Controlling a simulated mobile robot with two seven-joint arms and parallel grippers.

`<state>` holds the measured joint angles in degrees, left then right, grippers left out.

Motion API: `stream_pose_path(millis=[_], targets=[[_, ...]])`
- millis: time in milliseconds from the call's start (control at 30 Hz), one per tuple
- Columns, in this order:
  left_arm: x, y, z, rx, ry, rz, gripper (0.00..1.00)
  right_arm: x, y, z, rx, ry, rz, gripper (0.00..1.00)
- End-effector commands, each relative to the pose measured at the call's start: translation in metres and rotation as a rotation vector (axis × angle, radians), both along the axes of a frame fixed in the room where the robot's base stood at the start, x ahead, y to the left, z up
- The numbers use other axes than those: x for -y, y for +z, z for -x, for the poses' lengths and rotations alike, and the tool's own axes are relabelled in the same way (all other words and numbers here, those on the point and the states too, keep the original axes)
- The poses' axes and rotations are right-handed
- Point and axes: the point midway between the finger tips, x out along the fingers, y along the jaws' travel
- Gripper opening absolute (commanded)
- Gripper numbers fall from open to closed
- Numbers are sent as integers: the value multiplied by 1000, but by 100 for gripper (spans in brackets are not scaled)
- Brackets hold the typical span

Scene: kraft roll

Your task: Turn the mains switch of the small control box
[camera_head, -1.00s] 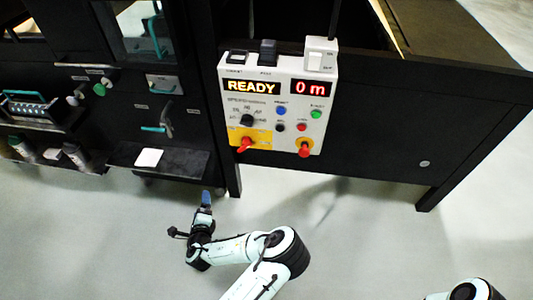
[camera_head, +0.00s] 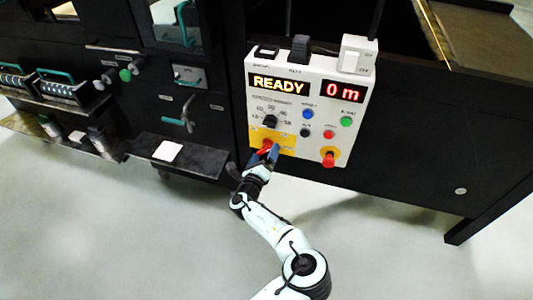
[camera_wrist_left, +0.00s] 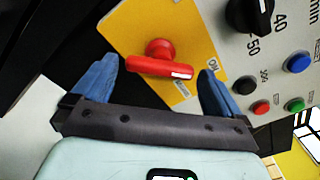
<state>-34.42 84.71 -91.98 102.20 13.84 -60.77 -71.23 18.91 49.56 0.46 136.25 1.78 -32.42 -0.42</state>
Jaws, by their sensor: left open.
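The small control box (camera_head: 303,93) is white, with a lit READY display and a 0 m display, and hangs on the black machine. The mains switch (camera_wrist_left: 160,62) is a red rotary handle on a yellow plate (camera_wrist_left: 196,32) at the box's lower left. In the head view the switch (camera_head: 265,147) is partly hidden by my left gripper (camera_head: 268,154). In the left wrist view my left gripper (camera_wrist_left: 155,82) is open, with one blue finger on each side of the red handle. I cannot tell whether either finger touches it. My right gripper is not in view.
A second red knob on yellow (camera_head: 329,158) sits at the box's lower right. A black speed dial (camera_head: 270,121) and several coloured buttons are above. A black shelf with a white card (camera_head: 167,151) is to the left. The floor below is clear.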

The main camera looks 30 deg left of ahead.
Motion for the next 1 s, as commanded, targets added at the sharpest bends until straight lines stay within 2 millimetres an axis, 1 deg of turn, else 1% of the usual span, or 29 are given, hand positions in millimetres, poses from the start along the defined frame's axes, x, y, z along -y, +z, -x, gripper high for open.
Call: stream_pose_path(millis=[33,100,200,500,533,567,600,633,667,867,1000], targets=[[-2,-1,-7,1,1,1,100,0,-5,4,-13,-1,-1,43],[-4,-1,-13,1,1,0,100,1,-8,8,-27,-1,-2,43],[-5,0,-18,0,0,0,100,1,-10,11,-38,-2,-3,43],[-6,1,-20,0,1,0,100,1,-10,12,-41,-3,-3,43],[-6,1,-20,0,1,0,94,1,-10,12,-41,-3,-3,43],[-5,0,-20,0,1,0,84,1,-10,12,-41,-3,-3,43],[-5,0,-20,0,1,0,71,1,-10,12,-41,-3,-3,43],[-5,0,-20,0,1,0,61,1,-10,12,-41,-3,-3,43],[-5,0,-20,-1,1,0,55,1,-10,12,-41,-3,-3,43],[-5,1,-20,1,1,7,55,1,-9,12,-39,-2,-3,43],[-5,1,-20,8,1,37,55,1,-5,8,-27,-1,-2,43]])
